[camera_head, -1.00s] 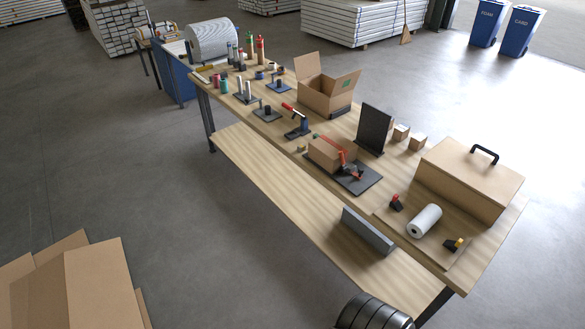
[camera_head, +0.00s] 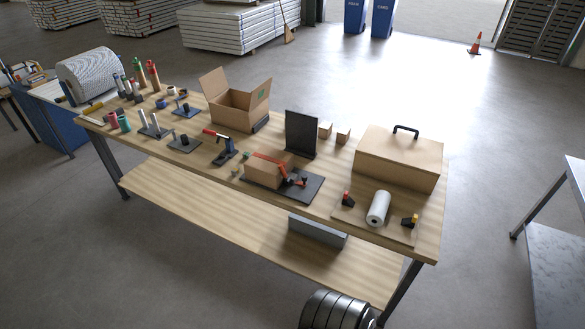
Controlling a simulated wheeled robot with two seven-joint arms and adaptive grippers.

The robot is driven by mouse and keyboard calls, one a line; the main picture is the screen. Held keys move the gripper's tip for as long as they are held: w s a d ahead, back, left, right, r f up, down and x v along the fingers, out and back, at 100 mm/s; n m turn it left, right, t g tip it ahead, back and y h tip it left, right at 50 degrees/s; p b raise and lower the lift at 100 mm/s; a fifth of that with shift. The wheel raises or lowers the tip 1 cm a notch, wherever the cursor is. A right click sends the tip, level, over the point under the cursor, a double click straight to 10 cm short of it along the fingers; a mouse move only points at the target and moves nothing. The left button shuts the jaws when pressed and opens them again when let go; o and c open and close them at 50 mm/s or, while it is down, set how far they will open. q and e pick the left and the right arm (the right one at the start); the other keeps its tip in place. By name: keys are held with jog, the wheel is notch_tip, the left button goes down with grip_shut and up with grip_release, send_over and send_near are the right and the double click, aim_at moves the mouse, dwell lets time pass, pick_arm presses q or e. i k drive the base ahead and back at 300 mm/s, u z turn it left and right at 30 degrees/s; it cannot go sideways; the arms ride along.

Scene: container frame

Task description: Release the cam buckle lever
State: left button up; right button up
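A small cardboard box (camera_head: 262,175) sits on a dark plate (camera_head: 310,190) near the front edge of the bench. A red strap (camera_head: 270,159) runs over its top. A red and dark piece at the box's right end (camera_head: 297,181) looks like the cam buckle. It is too small here to tell its lever apart or see the lever's position. Neither of my grippers is in view.
The wooden bench (camera_head: 345,212) also carries a red-handled tool (camera_head: 222,146), an upright dark panel (camera_head: 301,134), an open carton (camera_head: 237,113), a large handled box (camera_head: 400,157) and a white roll (camera_head: 378,208). A dark ribbed round thing (camera_head: 335,311) is at the bottom edge.

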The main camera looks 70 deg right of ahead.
aim_at(288, 179)
jog(key=z, duration=0.55)
jog(key=i, duration=1.7)
jog(key=z, duration=1.55)
jog(key=i, duration=0.9)
jog(key=z, duration=1.3)
jog(key=i, duration=0.25)
jog(key=z, duration=0.25)
